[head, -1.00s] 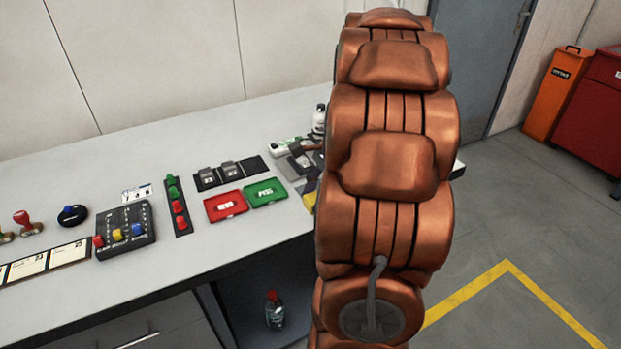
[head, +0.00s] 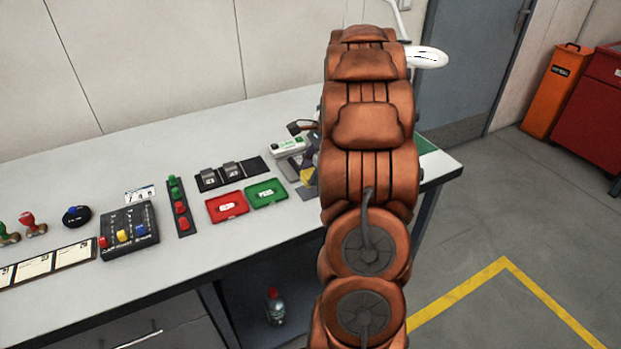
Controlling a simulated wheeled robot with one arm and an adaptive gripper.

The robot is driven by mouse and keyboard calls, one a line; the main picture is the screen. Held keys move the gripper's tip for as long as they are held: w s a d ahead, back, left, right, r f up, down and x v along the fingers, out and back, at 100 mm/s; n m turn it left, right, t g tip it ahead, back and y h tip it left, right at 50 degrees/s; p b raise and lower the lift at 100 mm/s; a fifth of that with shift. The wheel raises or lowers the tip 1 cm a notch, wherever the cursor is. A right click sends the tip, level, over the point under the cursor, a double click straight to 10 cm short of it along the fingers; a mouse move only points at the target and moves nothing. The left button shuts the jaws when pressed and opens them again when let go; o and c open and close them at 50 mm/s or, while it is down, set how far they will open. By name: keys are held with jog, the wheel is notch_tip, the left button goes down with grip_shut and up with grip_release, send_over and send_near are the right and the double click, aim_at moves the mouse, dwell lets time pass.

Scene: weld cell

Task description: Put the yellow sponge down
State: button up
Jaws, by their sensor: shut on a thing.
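My brown segmented arm stands across the middle of the head view, and my gripper is hidden behind it. A small yellow patch (head: 307,175) shows at the arm's left edge, over a grey item on the bench. I cannot tell whether this patch is the yellow sponge. No other part that could be the sponge shows, and whether it touches the bench cannot be seen. The grey-white workbench (head: 180,150) runs from the left to behind the arm.
A red tray (head: 227,206) and a green tray (head: 265,193) lie left of the arm. A white-green device (head: 287,146) and a dark-ended brown item (head: 300,127) are close to it. A black button box (head: 129,231) stands further left. The bench's back left is clear.

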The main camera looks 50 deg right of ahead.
jog(key=shift+w+d, duration=0.1)
jog(key=shift+w+d, duration=0.1)
jog(key=shift+w, duration=0.05)
jog(key=shift+f+p, duration=0.6)
jog(key=shift+f, duration=1.1)
jog(key=shift+f, duration=0.2)
jog(key=o, duration=1.2)
jog(key=b+v, duration=0.2)
jog(key=v, duration=1)
jog(key=shift+r, duration=0.2)
